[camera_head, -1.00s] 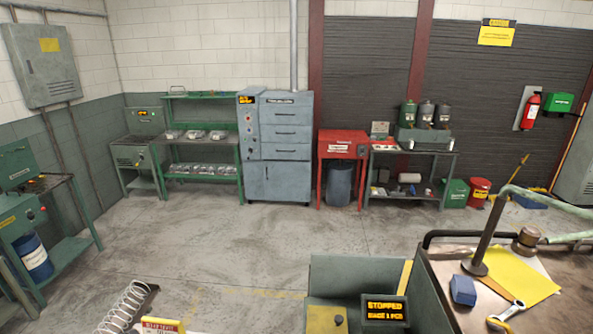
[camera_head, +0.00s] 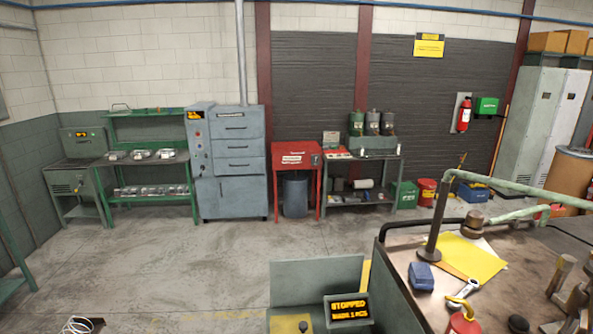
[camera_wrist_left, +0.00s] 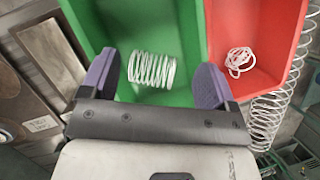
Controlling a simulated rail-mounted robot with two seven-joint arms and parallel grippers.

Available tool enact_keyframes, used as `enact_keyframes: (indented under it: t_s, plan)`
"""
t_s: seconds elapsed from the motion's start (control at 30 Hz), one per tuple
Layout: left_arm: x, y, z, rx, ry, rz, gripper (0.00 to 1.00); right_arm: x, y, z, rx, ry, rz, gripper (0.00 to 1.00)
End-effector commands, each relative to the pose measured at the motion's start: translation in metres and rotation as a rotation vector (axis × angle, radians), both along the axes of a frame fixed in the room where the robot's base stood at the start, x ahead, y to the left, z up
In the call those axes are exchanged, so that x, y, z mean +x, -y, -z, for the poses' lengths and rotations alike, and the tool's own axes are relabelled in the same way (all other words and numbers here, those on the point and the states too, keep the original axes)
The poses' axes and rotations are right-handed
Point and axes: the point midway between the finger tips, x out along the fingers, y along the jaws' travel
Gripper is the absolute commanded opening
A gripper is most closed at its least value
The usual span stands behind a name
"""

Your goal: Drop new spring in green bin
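The left wrist view shows a short white coil spring (camera_wrist_left: 152,70) in or just above the green bin (camera_wrist_left: 184,27). I cannot tell if it rests on the bin's floor. My left gripper (camera_wrist_left: 155,80) is over the bin with its two purple fingers spread wide. The spring lies between them in the picture, with a gap on both sides. In the head view neither gripper shows, and neither does the green bin.
A red bin (camera_wrist_left: 262,42) holding a tangled wire piece (camera_wrist_left: 239,60) adjoins the green bin. A long coil (camera_wrist_left: 268,115) stands at its right. In the head view, a display (camera_head: 349,309) reads "STOPPED". A bench (camera_head: 408,264) with tools is at right; open floor lies beyond.

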Motion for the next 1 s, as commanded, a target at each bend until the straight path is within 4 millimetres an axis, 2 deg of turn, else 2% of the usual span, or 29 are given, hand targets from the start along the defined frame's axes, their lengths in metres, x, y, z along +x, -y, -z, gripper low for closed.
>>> enact_keyframes:
  t_s: [0.03,0.13,0.47,0.57,1.0]
  plan:
    - [0.000,0.000,0.000,0.000,0.000,0.000,0.87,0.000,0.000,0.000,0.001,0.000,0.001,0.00]
    - [0.000,0.000,0.000,0.000,0.000,0.000,0.95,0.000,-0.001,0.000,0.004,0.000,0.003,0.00]
    - [0.002,0.001,-0.005,0.001,0.000,0.000,0.95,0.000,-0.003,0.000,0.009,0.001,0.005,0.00]
    - [0.007,0.003,-0.017,0.001,0.002,0.000,0.95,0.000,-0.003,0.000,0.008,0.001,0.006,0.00]
    - [0.036,0.016,-0.094,0.002,0.003,0.000,0.95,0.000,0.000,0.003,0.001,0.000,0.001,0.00]
